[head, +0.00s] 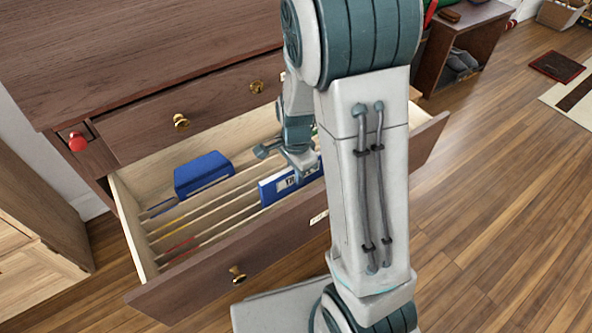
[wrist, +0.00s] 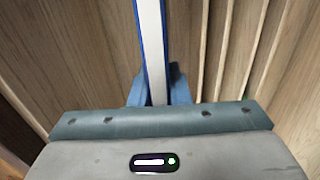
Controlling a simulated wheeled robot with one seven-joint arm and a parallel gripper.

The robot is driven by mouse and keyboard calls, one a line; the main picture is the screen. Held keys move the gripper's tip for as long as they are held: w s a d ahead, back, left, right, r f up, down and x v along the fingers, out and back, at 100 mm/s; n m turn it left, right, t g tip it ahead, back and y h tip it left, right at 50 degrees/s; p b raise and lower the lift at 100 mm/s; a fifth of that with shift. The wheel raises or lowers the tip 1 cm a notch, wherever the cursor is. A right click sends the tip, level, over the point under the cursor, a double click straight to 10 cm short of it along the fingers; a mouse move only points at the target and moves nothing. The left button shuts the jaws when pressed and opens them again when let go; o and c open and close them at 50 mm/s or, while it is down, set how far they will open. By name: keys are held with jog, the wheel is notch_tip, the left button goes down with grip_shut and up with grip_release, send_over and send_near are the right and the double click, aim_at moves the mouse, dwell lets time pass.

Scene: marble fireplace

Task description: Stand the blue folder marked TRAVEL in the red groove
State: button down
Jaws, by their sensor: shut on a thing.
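The blue folder (head: 272,191) carries a white label, partly covered by my gripper, on which only the first letters show. My gripper (head: 298,168) is shut on its upper edge, over the right part of the open drawer. In the wrist view the folder (wrist: 153,45) is a blue and white upright strip between the fingers (wrist: 155,92). The red groove (head: 180,246) shows as a red line between slats near the drawer's left front. The folder is to the right of that line. Its lower edge is hidden, so I cannot tell whether it touches the drawer floor.
The open drawer (head: 215,266) has several pale slats running across it. Another blue folder (head: 203,174) stands at its back left, near a blue line. My arm hides the drawer's right part. A small red knob (head: 77,142) sits on the cabinet's left front.

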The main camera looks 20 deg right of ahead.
jog(key=shift+f, duration=0.4)
jog(key=c, duration=1.3)
grip_release()
notch_tip(320, 180, up, 9)
jog(key=p, duration=0.8)
